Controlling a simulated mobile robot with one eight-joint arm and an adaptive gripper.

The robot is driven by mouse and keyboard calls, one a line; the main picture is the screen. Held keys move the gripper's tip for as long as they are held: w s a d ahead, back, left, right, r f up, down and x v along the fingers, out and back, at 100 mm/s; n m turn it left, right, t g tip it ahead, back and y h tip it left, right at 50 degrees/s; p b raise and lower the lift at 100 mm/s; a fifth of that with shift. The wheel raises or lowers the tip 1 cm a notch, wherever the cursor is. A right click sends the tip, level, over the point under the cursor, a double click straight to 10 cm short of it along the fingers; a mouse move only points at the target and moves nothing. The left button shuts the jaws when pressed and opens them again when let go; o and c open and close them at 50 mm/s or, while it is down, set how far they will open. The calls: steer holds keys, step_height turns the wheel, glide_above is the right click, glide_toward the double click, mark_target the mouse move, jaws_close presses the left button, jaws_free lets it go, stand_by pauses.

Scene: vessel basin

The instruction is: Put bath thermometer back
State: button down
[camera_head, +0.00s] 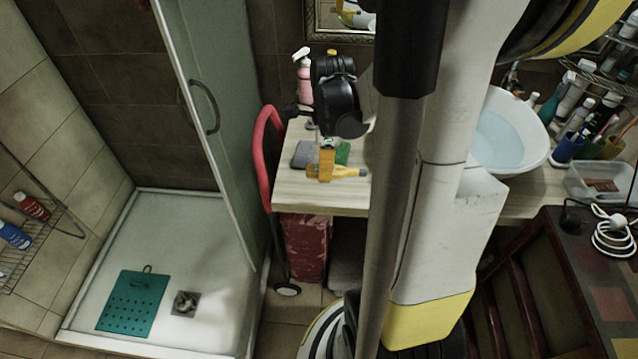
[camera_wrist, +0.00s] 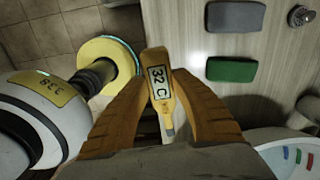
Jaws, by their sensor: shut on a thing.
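The bath thermometer is a slim yellow stick with a display reading 32 C. It shows in the wrist view (camera_wrist: 157,80) and in the head view (camera_head: 350,171). My gripper (camera_head: 327,165) has orange fingers and is shut on the thermometer, one finger on each side of it, as the wrist view shows (camera_wrist: 162,95). In the head view the gripper is over the front part of the wooden counter (camera_head: 300,190), left of my column. The white vessel basin (camera_head: 517,130) holds water and stands on the counter to the right, partly hidden by my arm.
A grey block (camera_head: 302,154) and a green block (camera_head: 342,153) lie on the counter near the gripper. A pink pump bottle (camera_head: 303,75) stands at the back. Several bottles and a clear tray (camera_head: 600,183) are right of the basin. A glass shower door (camera_head: 215,130) is at left.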

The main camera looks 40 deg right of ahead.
steer(key=s+d, duration=0.3)
steer(key=s, duration=0.2)
steer(key=b, duration=0.4)
glide_above(312, 185)
steer(key=shift+m, duration=0.4)
step_height(312, 185, down, 6)
steer(key=shift+f, duration=0.25)
step_height(312, 185, down, 4)
steer(key=shift+f+b, duration=0.1)
steer(key=shift+b, duration=1.05)
steer(key=shift+r, duration=0.2)
steer(key=c, duration=1.1)
jaws_free()
steer(key=shift+f, duration=0.15)
steer(key=shift+c, duration=0.2)
